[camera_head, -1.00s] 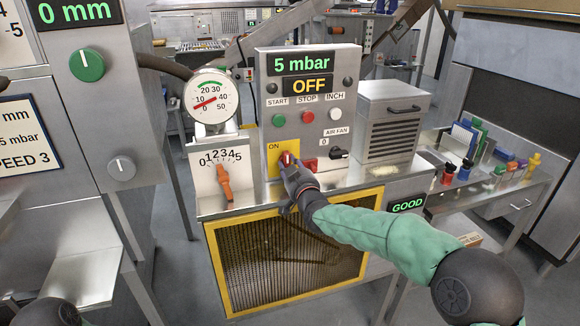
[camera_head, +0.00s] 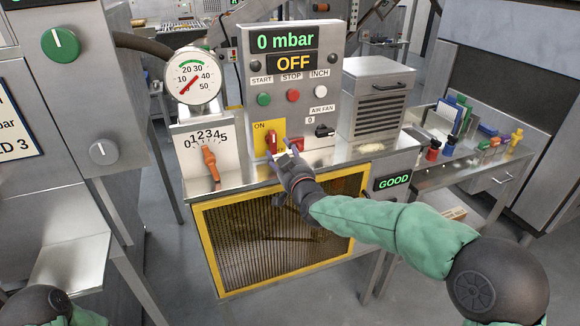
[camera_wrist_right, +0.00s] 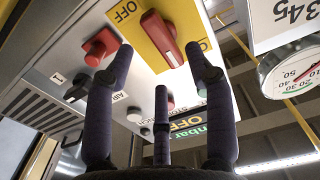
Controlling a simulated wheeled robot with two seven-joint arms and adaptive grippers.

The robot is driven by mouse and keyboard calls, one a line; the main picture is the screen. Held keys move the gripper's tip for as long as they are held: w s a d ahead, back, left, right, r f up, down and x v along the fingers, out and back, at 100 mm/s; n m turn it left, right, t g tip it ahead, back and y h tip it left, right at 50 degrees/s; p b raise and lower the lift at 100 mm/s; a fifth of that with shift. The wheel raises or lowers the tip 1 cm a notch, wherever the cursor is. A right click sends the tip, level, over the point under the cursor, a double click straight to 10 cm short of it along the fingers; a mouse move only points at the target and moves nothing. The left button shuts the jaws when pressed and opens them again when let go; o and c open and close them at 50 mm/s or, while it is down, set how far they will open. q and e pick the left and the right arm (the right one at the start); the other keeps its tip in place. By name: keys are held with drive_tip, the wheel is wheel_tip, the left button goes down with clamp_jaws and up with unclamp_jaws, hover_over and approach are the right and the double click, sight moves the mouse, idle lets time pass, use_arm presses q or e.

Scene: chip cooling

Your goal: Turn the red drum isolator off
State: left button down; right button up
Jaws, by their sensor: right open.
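The red drum isolator handle (camera_head: 272,142) sits on a yellow plate (camera_head: 259,128) low on the grey control panel, with "ON" printed at the plate's upper left. The handle looks roughly upright in the head view. In the wrist view the red handle (camera_wrist_right: 162,38) is above my fingers, with "OFF" printed beside it. My right gripper (camera_head: 284,152) is open and empty, just right of and below the handle. In the wrist view its fingers (camera_wrist_right: 158,80) are spread and appear apart from the handle. My left gripper is not in view.
A red part (camera_head: 297,143) and a black air fan knob (camera_head: 324,131) are close to the right. An orange lever (camera_head: 210,163) stands on the left scale. The panel displays (camera_head: 284,41) read "0 mbar" and "OFF". A yellow-framed mesh guard (camera_head: 270,240) lies below.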

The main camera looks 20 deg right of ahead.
drive_tip(key=s, duration=0.7)
drive_tip(key=shift+d, duration=0.1)
drive_tip(key=s+a+f+g+y, duration=0.1)
drive_tip(key=s+a+f+g, duration=0.15)
drive_tip(key=f, duration=0.95)
drive_tip(key=s+a+f+m+g, duration=0.15)
drive_tip(key=f+g, duration=0.25)
drive_tip(key=f, duration=0.8)
drive_tip(key=s+a+f+g+y, duration=0.1)
drive_tip(key=s+a+f+g, duration=0.15)
drive_tip(key=f, duration=0.85)
drive_tip(key=s+a+f+g, duration=0.2)
drive_tip(key=s+f+g, duration=0.2)
drive_tip(key=s+f, duration=0.5)
drive_tip(key=s+a+f+m+g+y, duration=0.1)
drive_tip(key=s+a+f+g, duration=0.2)
drive_tip(key=s+f, duration=0.7)
drive_tip(key=s+g, duration=0.1)
drive_tip(key=s, duration=0.3)
drive_tip(key=shift+s+g, duration=0.3)
drive_tip(key=shift+s, duration=0.1)
